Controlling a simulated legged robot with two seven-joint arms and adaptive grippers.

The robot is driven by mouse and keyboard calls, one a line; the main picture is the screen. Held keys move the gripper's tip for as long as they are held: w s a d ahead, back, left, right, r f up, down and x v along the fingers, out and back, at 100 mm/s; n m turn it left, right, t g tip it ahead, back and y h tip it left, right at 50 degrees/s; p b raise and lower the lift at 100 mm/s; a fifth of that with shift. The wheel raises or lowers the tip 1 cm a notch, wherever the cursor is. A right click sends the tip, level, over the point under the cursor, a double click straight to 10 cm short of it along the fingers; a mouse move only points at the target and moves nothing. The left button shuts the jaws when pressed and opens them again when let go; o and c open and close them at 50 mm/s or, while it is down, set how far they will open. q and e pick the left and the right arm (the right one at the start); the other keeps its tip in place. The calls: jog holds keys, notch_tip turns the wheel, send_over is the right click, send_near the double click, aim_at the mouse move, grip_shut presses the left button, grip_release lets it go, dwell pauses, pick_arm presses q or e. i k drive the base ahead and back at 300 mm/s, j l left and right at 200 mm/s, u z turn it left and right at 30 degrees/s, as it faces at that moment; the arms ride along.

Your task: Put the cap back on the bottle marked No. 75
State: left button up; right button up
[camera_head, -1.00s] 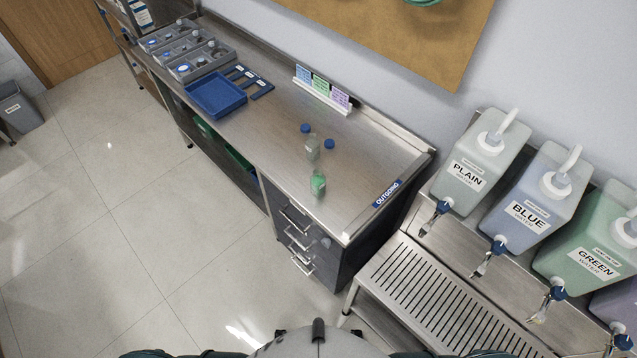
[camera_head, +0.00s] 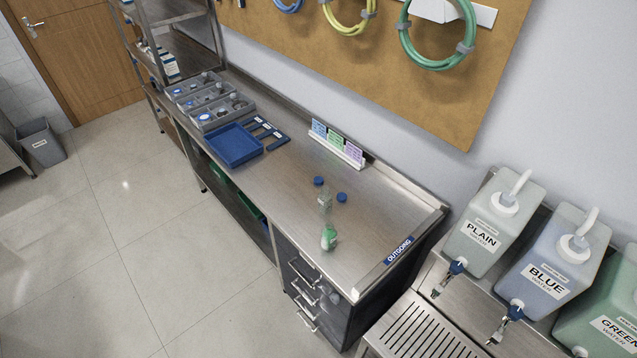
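Two small bottles stand upright on the steel bench (camera_head: 290,220). The nearer bottle (camera_head: 329,238) holds green liquid. The farther bottle (camera_head: 325,202) is clear or pale. Both look uncapped, and any number on them is too small to read. Two blue caps lie on the bench by the farther bottle, one cap (camera_head: 319,181) behind it and one cap (camera_head: 341,197) to its right. Neither of my grippers is in view.
A blue tray (camera_head: 258,158) and grey divided bins (camera_head: 223,113) stand at the bench's far end. A card holder (camera_head: 338,151) is by the wall. An "OUTGOING" label (camera_head: 399,250) marks the right end. Water tanks (camera_head: 492,228) stand at right.

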aim_at(328, 233)
jog(key=z, duration=0.8)
jog(key=j+z, duration=0.8)
jog(key=k+j+z, duration=0.1)
jog(key=j+z, duration=0.3)
jog(key=k+j+z, duration=0.15)
jog(key=j+z, duration=0.2)
jog(key=k+j, duration=0.15)
jog(key=j, duration=0.2)
jog(key=k+j, duration=0.15)
jog(key=j, duration=0.2)
jog(key=k+j+z, duration=0.1)
jog(key=j, duration=0.25)
jog(key=k+j, duration=0.2)
jog(key=j, duration=0.15)
